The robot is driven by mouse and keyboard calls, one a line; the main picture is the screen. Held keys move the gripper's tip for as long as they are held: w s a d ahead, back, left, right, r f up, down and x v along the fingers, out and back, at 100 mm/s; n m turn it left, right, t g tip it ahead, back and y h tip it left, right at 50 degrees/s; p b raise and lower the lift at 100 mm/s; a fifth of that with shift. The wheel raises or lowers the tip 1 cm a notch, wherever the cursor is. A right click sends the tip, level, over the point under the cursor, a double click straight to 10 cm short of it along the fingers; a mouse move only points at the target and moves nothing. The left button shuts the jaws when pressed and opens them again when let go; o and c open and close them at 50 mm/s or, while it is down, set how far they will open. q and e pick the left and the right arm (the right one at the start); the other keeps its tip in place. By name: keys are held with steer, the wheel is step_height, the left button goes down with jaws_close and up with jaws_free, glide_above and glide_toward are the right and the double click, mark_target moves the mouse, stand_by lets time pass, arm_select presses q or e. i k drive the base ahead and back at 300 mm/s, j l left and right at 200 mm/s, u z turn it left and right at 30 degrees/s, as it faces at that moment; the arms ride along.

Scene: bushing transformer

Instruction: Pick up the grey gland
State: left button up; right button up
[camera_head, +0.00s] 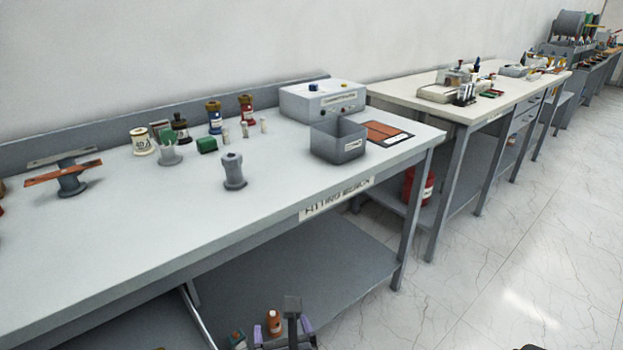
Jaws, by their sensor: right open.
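A grey gland-like fitting (233,172), a short upright cylinder with a wider flange at its foot, stands on the fitting bench (140,230) near its middle. Nothing touches it. My right gripper (283,331) shows at the bottom edge, low in front of the bench and well below its top. Its purple-tipped fingers are apart, and it is far from the grey fitting. My left gripper is not in view.
An open grey bin (338,141) stands right of the fitting, before a grey control box (322,99). A grey spool with copper-coloured bars (70,182) is at left. The bench's front middle is clear.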

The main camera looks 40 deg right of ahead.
mark_target(235, 180)
steer(key=z, duration=0.9)
steer(key=k+j, duration=0.1)
